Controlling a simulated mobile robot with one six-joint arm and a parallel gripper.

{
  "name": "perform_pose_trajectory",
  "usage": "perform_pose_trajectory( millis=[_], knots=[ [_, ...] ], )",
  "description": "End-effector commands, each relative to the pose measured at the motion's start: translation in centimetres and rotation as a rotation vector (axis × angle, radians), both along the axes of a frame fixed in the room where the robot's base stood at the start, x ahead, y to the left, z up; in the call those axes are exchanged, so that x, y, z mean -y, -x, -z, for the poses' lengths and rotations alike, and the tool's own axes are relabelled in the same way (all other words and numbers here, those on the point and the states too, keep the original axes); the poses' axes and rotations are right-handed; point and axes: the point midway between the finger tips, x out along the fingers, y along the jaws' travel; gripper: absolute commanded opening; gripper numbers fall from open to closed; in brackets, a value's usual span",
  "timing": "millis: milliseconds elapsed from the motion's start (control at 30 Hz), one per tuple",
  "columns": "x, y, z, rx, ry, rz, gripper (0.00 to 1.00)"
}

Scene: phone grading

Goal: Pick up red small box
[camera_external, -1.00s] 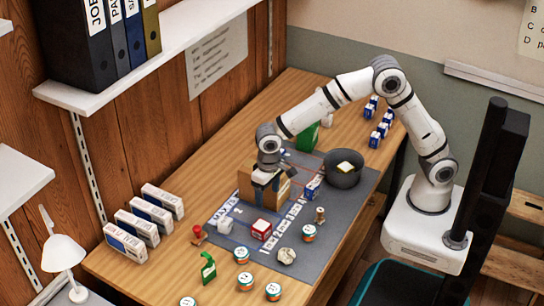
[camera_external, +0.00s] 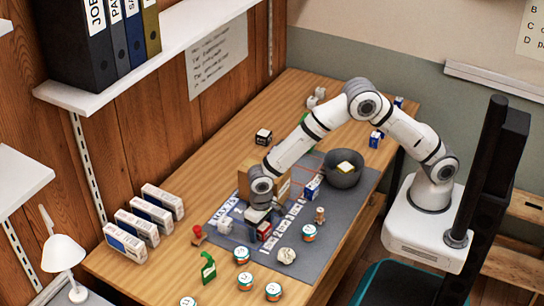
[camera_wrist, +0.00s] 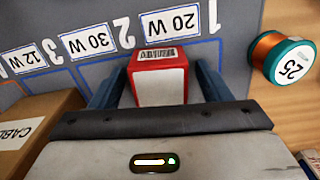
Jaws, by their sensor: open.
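The red small box (camera_wrist: 160,82) has a white label with a barcode on its top face. In the wrist view it sits between the two blue fingers of my gripper (camera_wrist: 157,88), with a narrow gap visible beside it. My gripper is open around it. In the external view my gripper (camera_external: 258,224) points down at the grey mat, and the red box (camera_external: 264,230) is partly hidden behind it.
A cardboard box (camera_wrist: 30,125) stands close on the left in the wrist view. A copper spool (camera_wrist: 284,58) stands to the right.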

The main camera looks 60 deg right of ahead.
Motion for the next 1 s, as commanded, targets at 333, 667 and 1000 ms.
perform_pose_trajectory(
  millis=[333,667,1000],
  knots=[
    [-0.01,-0.01,-0.04,0.0,0.0,0.0,0.56],
    [-0.01,-0.01,-0.06,0.0,0.0,0.0,0.29],
    [-0.03,-0.03,-0.32,0.001,-0.001,0.0,0.22]
  ],
)
